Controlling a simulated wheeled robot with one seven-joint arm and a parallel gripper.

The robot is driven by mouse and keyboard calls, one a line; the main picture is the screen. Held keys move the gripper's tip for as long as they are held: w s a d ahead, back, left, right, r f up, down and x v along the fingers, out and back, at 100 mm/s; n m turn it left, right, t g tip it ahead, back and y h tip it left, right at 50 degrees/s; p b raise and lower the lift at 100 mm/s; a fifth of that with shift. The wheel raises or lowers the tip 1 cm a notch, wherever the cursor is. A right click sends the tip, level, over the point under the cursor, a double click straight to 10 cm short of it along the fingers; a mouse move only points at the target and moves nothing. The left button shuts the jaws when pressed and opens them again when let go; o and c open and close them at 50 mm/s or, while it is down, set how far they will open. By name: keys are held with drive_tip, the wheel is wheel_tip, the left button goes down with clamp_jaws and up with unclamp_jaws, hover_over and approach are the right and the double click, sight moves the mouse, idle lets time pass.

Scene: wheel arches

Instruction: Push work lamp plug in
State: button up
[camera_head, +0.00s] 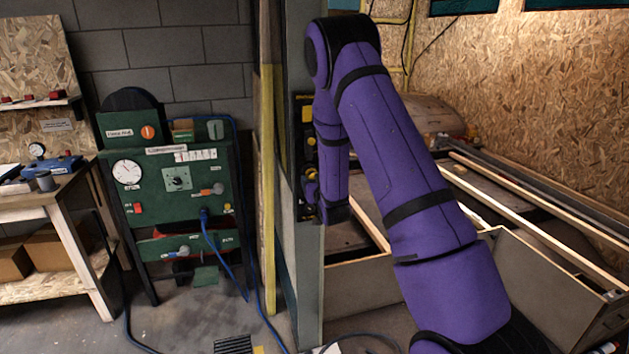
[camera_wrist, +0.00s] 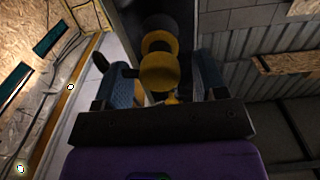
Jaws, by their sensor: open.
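My gripper (camera_wrist: 164,78) is open in the wrist view, with one blue-padded finger on each side. In the head view my purple arm reaches to a dark strip with yellow fittings (camera_head: 307,142) on a grey post (camera_head: 296,60). My arm hides part of the strip, and the fingertips are not clear there.
A green control panel (camera_head: 150,217) with a gauge, knobs and a blue cable (camera_head: 222,254) stands left of the post. A wooden workbench (camera_head: 66,190) is at far left. Wooden frames (camera_head: 540,228) lie at right behind my arm. Some floor (camera_head: 185,318) is clear in front.

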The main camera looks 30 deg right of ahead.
sight(312, 174)
drive_tip(key=shift+w+d, duration=0.15)
drive_tip(key=shift+w, duration=0.35)
clamp_jaws()
drive_tip(key=shift+x, duration=1.65)
unclamp_jaws()
